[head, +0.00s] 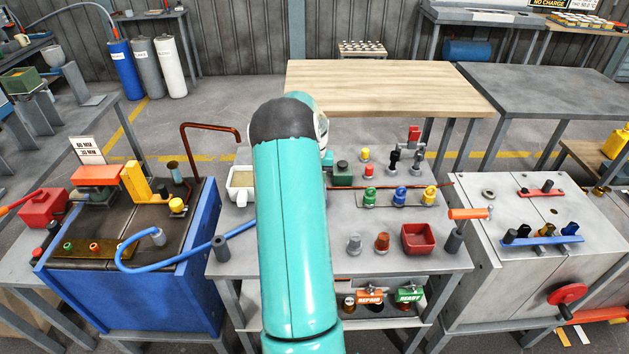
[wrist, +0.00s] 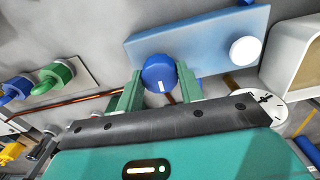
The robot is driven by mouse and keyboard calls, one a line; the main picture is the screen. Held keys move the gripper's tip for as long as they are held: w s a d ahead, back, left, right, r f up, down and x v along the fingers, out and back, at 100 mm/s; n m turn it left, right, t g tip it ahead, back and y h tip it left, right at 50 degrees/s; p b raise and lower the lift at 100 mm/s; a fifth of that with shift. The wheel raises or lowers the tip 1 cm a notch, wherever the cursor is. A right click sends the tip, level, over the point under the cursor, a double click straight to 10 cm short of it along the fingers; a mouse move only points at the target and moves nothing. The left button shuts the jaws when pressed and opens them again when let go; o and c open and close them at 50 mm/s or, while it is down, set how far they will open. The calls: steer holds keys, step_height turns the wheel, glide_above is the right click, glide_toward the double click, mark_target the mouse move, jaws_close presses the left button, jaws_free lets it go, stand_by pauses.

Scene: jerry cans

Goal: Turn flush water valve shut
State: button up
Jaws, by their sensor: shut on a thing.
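In the wrist view a round blue knob (wrist: 158,70) with a short white line on its face stands beside a light blue plate (wrist: 205,38). It appears to be the flush water valve. The two green fingers of my gripper (wrist: 157,88) are on either side of the knob and shut on it. A thin copper-coloured pipe (wrist: 85,103) runs toward the knob from the left. In the head view my teal arm hides my gripper and the knob.
A white round knob (wrist: 244,50) sits on the blue plate. A white dial (wrist: 270,107) and a pale container (wrist: 293,58) are close on the right. Green and blue fittings (wrist: 56,75) are at left. In the head view, a red bin (head: 420,239) stands right of my arm.

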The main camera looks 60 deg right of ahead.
steer(key=shift+r+n, duration=0.1)
steer(key=shift+n, duration=0.2)
steer(key=o, duration=1)
step_height(320, 180, up, 14)
stand_by(0.7)
